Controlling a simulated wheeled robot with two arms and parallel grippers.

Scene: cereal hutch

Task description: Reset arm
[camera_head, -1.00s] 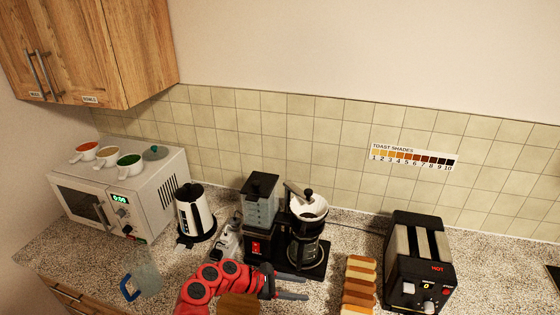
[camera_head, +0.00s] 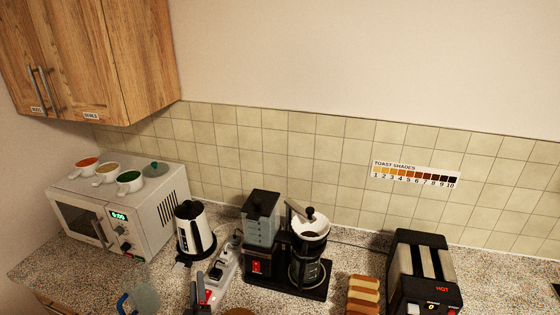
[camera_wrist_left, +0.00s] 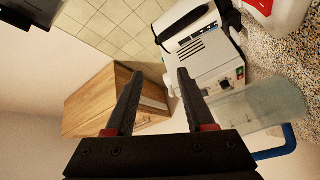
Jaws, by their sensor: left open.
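My left gripper (camera_head: 199,292) is low in the head view, in front of the kettle and power strip, with part of its red body showing. In the left wrist view its two dark fingers (camera_wrist_left: 160,75) are apart with nothing between them. Beyond them are the wooden cabinet, the microwave and the kettle. Most of the left arm is below the head view. My right gripper is not in view.
The counter holds a microwave (camera_head: 128,208) with cups on top, a kettle (camera_head: 195,232), a coffee maker (camera_head: 311,265), bread slices (camera_head: 363,295) and a toaster (camera_head: 423,275). A clear pitcher (camera_head: 146,297) with a blue handle stands near my left gripper.

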